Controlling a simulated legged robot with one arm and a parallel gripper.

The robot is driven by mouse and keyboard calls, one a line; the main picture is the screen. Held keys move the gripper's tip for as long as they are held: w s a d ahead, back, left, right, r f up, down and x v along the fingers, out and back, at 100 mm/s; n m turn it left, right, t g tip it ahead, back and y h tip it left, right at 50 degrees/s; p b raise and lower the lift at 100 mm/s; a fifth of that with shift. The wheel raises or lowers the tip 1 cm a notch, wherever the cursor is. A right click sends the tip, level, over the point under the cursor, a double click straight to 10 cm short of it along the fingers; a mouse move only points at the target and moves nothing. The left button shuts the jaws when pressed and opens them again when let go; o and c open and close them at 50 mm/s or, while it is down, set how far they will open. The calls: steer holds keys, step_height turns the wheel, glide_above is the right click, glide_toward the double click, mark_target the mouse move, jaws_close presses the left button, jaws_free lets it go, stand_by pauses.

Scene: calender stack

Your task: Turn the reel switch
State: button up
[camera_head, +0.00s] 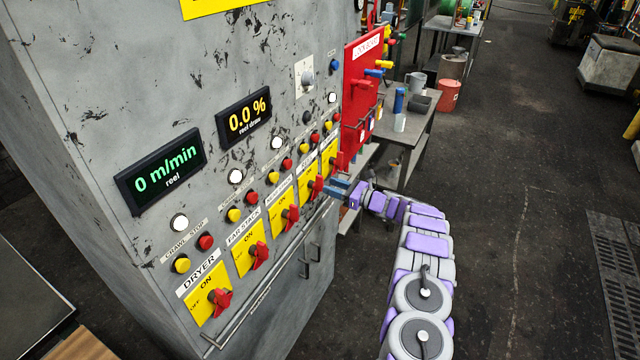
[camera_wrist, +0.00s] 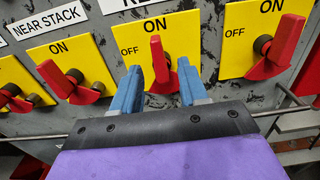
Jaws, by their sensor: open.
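The reel switch is a red handle (camera_head: 316,186) on a yellow plate marked ON and OFF. In the wrist view the handle (camera_wrist: 157,62) stands about upright below the ON mark, under a partly cut-off label starting "RE". My gripper (camera_wrist: 159,70) is open, with one blue finger on each side of this handle. I see gaps between the handle and both fingers and cannot tell how deep they reach. In the head view my gripper (camera_head: 339,188) is close to the panel, beside the handle.
The near stack switch (camera_wrist: 62,80) is left of my gripper and another red switch (camera_wrist: 278,48) is right. A metal rail (camera_head: 265,290) runs below the switches. A red board (camera_head: 362,90) and a workbench (camera_head: 412,140) stand beyond.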

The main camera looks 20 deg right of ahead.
mark_target(320, 182)
steer(key=shift+x, duration=2.8)
steer(key=shift+r, duration=0.1)
jaws_close()
